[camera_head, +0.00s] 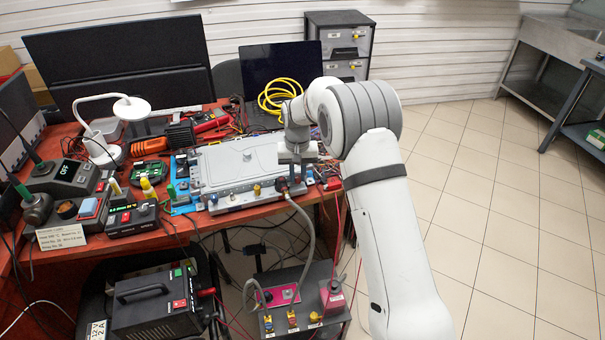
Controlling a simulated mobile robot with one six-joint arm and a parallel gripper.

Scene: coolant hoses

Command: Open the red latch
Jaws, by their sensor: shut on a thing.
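A silver-grey flat box (240,168) lies on the red workbench, with several small coloured fittings along its front edge. A small dark red part (282,186), seemingly the red latch, sits at the right end of that edge, where a grey hose (308,222) meets the box. My gripper (291,180) points down at this corner. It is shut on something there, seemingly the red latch. The fingertips and the latch are small and partly hidden, so the latch's position cannot be told.
A lower unit (300,300) with pink plates and yellow fittings stands below the bench front; the grey hose runs down to it. A laptop (280,70) and coiled yellow cable (280,95) lie behind. Instruments crowd the bench's left. Tiled floor (500,220) is open at right.

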